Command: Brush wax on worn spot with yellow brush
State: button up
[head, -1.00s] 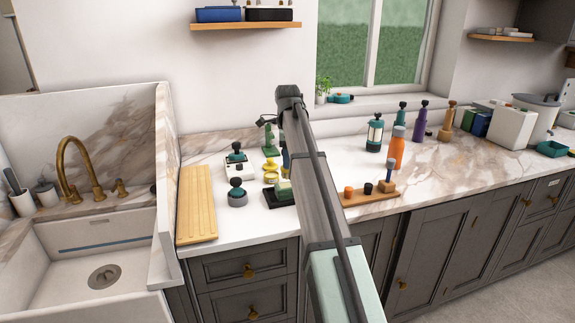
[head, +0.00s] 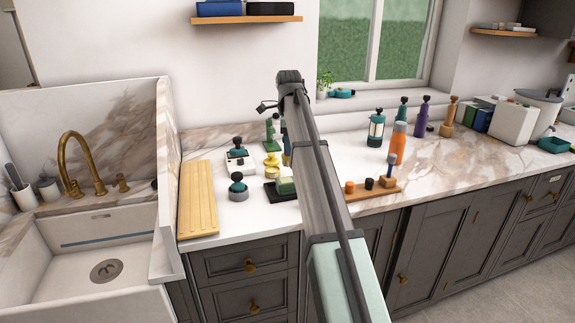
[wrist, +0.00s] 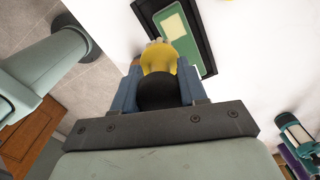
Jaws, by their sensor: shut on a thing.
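My gripper (wrist: 158,68) is shut on the yellow brush (wrist: 160,57); its round black end faces the wrist camera. Beyond it in the wrist view is a green surface (wrist: 191,48) in a black-edged tray (wrist: 204,40), with a pale patch (wrist: 172,27) that looks like the worn spot. I cannot tell whether the brush touches the green surface. In the head view the green block (head: 286,186) sits on its dark tray (head: 272,194), partly behind my arm. My gripper is mostly hidden there.
A wooden board (head: 197,198) lies beside the sink (head: 100,240). A dark-knobbed tool (head: 238,187) and a yellow item (head: 271,166) stand near the tray. An orange bottle (head: 397,144) and a wooden rack (head: 372,191) are right of my arm.

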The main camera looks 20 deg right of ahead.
aim_at(289, 166)
dwell(0.4)
jog(key=shift+f, duration=3.4)
jog(key=shift+w+f, duration=0.3)
jog(key=shift+w, duration=0.2)
jog(key=shift+w+f, duration=0.25)
jog(key=shift+w, duration=2.1)
jog(key=s, duration=0.5)
jog(key=shift+s+f, duration=0.1)
jog(key=shift+s, duration=0.25)
jog(key=shift+r, duration=4.1)
jog(key=shift+d, duration=0.1)
